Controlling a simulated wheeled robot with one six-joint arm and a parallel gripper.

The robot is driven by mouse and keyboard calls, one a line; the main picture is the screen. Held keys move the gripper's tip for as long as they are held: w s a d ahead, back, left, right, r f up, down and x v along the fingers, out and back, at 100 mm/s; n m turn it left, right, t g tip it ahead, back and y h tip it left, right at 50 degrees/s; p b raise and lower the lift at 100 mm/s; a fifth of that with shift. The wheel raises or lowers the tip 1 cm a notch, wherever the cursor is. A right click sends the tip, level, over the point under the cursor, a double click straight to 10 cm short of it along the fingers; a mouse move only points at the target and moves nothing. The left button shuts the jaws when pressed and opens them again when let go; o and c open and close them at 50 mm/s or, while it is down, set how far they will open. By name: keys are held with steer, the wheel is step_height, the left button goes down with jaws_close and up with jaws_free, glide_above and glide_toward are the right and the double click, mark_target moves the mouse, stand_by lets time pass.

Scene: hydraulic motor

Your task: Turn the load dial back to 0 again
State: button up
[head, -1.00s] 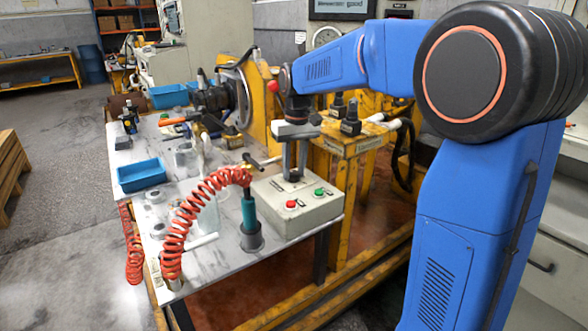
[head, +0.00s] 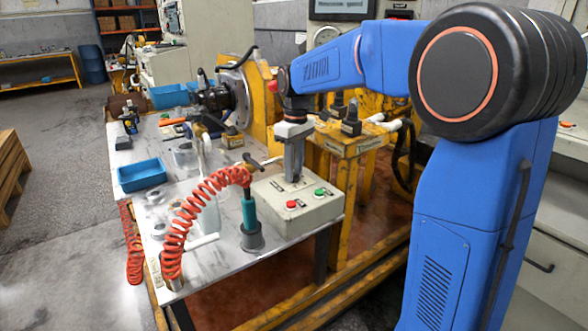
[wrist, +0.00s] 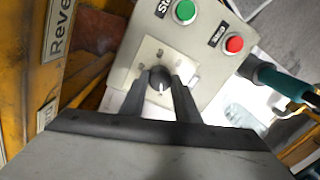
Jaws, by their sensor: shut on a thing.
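The load dial (wrist: 160,79) is a small black knob with a white pointer line on a pale square plate (wrist: 151,55), seen in the wrist view. The plate is on the grey control box (head: 312,217), which also carries a green and a red button. My gripper (wrist: 160,84) points down at the box with one finger on each side of the dial, shut on it. In the head view my gripper (head: 293,180) hides the dial. The white line points toward the palm in the wrist view. The scale markings are too small to read.
The green button (wrist: 185,11) and red button (wrist: 234,44) are close to the dial. A teal tool (head: 248,211) with a coiled red hose (head: 205,196) stands left of the box. Yellow frame parts (wrist: 37,70) are beside the box.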

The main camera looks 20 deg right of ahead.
steer(key=o, duration=1)
steer(key=shift+o, duration=0.2)
steer(key=shift+r, duration=0.15)
step_height(320, 180, up, 17)
steer(key=shift+w+d, duration=0.3)
steer(key=shift+d, duration=0.05)
steer(key=s+d+f+m+t, duration=0.15)
steer(key=s+f, duration=0.25)
steer(key=s, duration=0.6)
steer(key=s+d+f+m+t, duration=0.1)
steer(key=s+d+f+m, duration=0.25)
steer(key=s, duration=0.55)
steer(key=s+d+f+m+t, duration=0.1)
steer(key=s+f+m+t, duration=0.1)
steer(key=s+f, duration=1.3)
steer(key=shift+f+m+t, duration=0.2)
steer(key=shift+m+t, duration=0.1)
steer(key=shift+t, duration=0.05)
